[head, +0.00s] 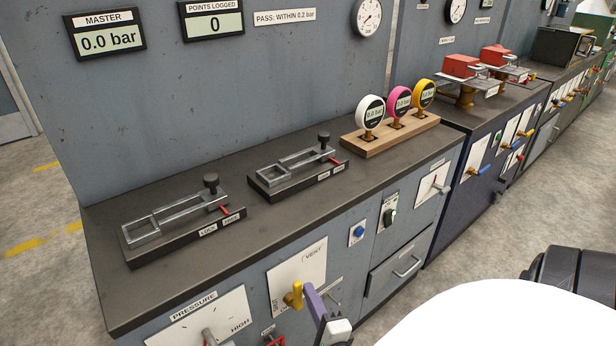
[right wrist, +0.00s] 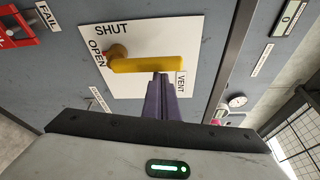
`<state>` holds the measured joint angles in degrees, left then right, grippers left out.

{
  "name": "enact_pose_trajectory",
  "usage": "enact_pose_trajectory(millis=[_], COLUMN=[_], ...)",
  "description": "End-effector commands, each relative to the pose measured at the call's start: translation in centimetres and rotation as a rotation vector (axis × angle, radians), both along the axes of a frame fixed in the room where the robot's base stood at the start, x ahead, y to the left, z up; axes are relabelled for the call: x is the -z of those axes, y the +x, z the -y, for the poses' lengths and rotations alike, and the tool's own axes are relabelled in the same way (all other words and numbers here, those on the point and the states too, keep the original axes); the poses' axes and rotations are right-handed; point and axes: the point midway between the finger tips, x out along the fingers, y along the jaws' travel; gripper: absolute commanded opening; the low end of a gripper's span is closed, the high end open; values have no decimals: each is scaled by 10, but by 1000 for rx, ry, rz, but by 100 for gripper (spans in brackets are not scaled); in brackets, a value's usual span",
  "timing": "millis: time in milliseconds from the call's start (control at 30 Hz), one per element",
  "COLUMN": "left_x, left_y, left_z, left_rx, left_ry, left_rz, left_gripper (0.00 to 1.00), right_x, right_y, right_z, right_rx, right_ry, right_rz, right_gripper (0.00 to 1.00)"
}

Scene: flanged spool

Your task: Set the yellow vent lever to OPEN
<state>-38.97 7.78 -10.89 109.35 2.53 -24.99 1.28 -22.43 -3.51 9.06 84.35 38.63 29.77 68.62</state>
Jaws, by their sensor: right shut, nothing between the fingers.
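The yellow vent lever (head: 297,296) sits on a white plate (head: 312,262) on the front of the grey cabinet. In the right wrist view the lever (right wrist: 150,64) runs from its pivot at left toward the VENT label at right. It points away from the OPEN label; SHUT is printed above the pivot. My right gripper (head: 310,291) is shut and empty. Its purple fingertips (right wrist: 161,80) are at the lever's lower edge in the wrist view, near its free end; whether they touch cannot be told. My left gripper is not in view.
A pressure knob (head: 210,337) is left of the vent plate. A blue button (head: 357,234), a green-lit switch (head: 389,215) and a drawer handle (head: 408,267) are to its right. Two clamp fixtures and three round gauges (head: 398,103) stand on the bench top.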

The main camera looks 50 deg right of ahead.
Motion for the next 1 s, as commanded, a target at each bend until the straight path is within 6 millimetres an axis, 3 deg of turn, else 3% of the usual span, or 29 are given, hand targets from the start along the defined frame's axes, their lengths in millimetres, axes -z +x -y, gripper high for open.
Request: enact_pose_trajectory(millis=[367,600,800,1000], left_x=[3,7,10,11], left_y=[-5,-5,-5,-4], left_z=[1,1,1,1], left_rx=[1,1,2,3], left_ry=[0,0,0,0], left_rz=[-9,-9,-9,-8], left_gripper=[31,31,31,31], right_x=[2,2,3,3], right_y=[1,2,-43,-74], right_z=[-3,34,12,-4], right_rx=[-13,-18,-15,-14], right_ry=[5,-2,4,3], right_rz=[-3,-3,-6,-4], right_gripper=[0,0,0,0])
